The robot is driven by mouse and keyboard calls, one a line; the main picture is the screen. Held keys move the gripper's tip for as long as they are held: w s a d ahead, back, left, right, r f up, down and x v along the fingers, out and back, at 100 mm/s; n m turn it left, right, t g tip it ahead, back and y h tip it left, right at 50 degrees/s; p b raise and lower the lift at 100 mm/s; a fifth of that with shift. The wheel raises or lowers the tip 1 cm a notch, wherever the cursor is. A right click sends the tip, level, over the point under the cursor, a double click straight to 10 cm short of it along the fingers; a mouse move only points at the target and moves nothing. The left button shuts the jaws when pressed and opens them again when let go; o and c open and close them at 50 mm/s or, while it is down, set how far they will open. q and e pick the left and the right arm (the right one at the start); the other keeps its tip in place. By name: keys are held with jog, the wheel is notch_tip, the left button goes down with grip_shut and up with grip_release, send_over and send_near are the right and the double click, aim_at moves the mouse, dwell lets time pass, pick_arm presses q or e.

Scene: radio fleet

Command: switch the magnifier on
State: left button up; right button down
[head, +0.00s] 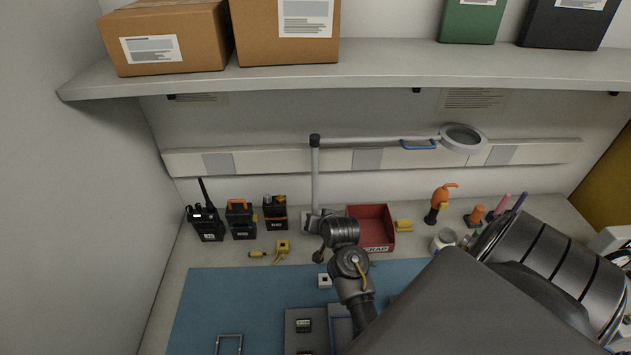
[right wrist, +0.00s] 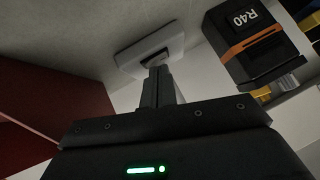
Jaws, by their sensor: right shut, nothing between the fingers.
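The magnifier stands at the back of the bench in the head view. Its pale post (head: 315,180) rises from a base, and its arm reaches right to a round lens head (head: 463,138) with a blue handle (head: 418,145). My right wrist covers part of the base. In the right wrist view my right gripper (right wrist: 158,68) is shut and empty, its tips at a pale square plate (right wrist: 138,58) with a dark recess, seemingly the magnifier's base. I cannot tell whether the tips touch it. Whether the lamp is lit is unclear. My left gripper is out of view.
A red scrap bin (head: 379,212) stands right of the post, close to my wrist. Several radios, including a black one with an antenna (head: 206,222), stand left. A blue mat (head: 230,295) lies in front. A shelf (head: 380,72) with boxes hangs above.

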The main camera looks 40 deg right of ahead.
jog(key=shift+s+d, duration=0.15)
jog(key=s+a+r+p, duration=0.3)
jog(key=s+r+p, duration=0.3)
jog(key=r, duration=0.5)
jog(key=shift+s, duration=0.25)
dwell(0.6)
